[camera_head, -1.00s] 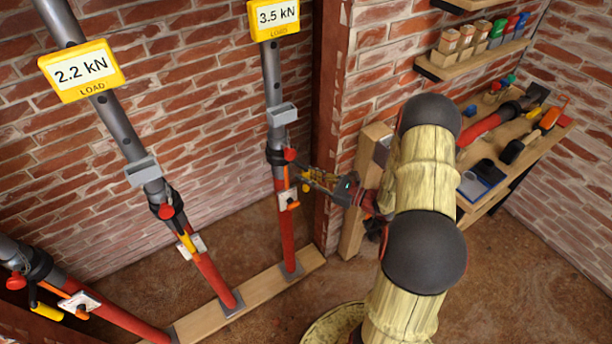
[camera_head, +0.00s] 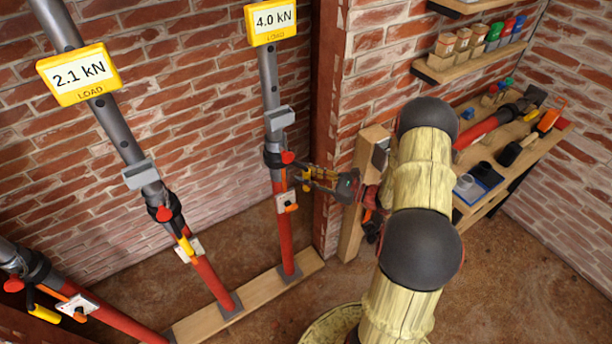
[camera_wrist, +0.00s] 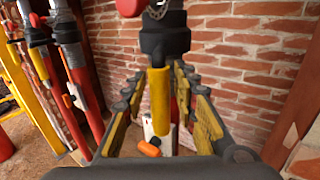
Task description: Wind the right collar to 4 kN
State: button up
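The right prop has a red lower tube (camera_head: 285,235) and a grey upper tube (camera_head: 268,80). Its yellow gauge (camera_head: 272,22) reads 4.0 kN. The dark right collar (camera_head: 277,157) sits where the tubes meet, with a red knob (camera_head: 288,157). My gripper (camera_head: 300,178) is just right of and below this collar. In the wrist view the collar (camera_wrist: 165,40) carries a yellow-ended handle (camera_wrist: 159,108) hanging down. My gripper's fingers (camera_wrist: 162,85) stand apart on either side of the handle, with gaps visible; contact at the tips cannot be told.
The middle prop's gauge (camera_head: 78,73) reads 2.1 kN. Another prop (camera_head: 110,318) leans at lower left. A wooden sole board (camera_head: 255,300) lies under the props. A timber post (camera_head: 362,195) and a tool shelf (camera_head: 520,150) stand to the right. Brick walls close the space behind.

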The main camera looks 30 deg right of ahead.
jog(key=shift+o, duration=0.6)
jog(key=v, duration=1.2)
